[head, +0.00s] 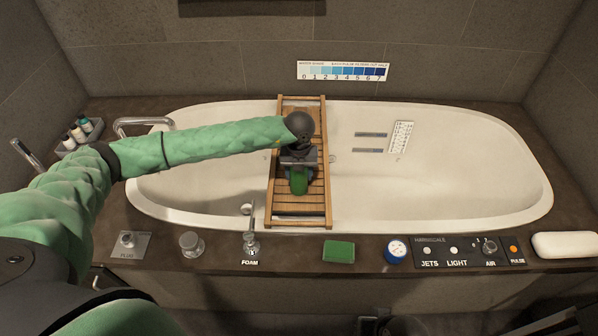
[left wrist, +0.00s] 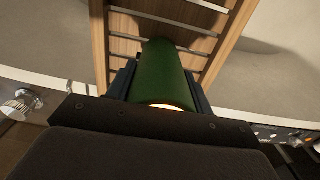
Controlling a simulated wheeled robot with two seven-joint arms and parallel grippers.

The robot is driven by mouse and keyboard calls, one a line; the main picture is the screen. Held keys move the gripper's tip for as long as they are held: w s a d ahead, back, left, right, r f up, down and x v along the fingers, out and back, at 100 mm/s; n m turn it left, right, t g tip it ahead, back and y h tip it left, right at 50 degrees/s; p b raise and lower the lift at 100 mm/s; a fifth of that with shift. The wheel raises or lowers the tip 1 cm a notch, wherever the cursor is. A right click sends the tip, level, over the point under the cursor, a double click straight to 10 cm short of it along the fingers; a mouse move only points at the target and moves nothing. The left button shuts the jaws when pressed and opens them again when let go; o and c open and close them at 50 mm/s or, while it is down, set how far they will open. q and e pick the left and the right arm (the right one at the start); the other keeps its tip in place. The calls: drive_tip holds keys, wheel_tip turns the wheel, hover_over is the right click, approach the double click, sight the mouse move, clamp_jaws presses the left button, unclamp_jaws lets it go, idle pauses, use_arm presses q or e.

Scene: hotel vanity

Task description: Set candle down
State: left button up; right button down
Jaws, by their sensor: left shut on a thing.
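A dark green candle (head: 299,183) is gripped by my left gripper (head: 298,166) over the wooden bath tray (head: 318,212) in the head view. In the left wrist view the candle (left wrist: 160,75) sits between the two fingers, with a bright glow at its near end. Slats of the tray (left wrist: 125,48) show behind it. I cannot tell whether the candle touches the slats. My left gripper (left wrist: 160,90) is shut on the candle. My right gripper cannot be made out in the head view.
The tray spans the white bathtub (head: 450,190). Small bottles (head: 77,133) stand at left.

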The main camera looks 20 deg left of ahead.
use_arm(q)
drive_tip(key=shift+f, duration=0.1)
use_arm(e)
drive_tip(key=shift+a+f, duration=0.15)
drive_tip(key=shift+f, duration=0.05)
use_arm(q)
drive_tip(key=o, duration=1.1)
use_arm(e)
drive_tip(key=shift+f, duration=0.1)
use_arm(q)
drive_tip(key=shift+r, duration=0.5)
wheel_tip(320, 180, up, 6)
drive_tip(key=shift+b, duration=0.75)
wheel_tip(320, 180, up, 4)
drive_tip(key=shift+f+b, duration=0.1)
drive_tip(key=shift+b, duration=0.2)
drive_tip(key=shift+r, duration=0.75)
use_arm(e)
drive_tip(key=shift+t+y, duration=0.3)
drive_tip(key=shift+t, duration=0.1)
drive_tip(key=shift+s+a+x, duration=0.1)
drive_tip(key=shift+s+x, duration=0.05)
drive_tip(key=shift+x, duration=0.75)
drive_tip(key=shift+s+a+x, duration=0.1)
drive_tip(key=shift+s+x, duration=0.05)
drive_tip(key=shift+x, duration=0.75)
drive_tip(key=shift+s+a+x, duration=0.1)
drive_tip(key=shift+s+x, duration=0.05)
drive_tip(key=shift+x, duration=0.75)
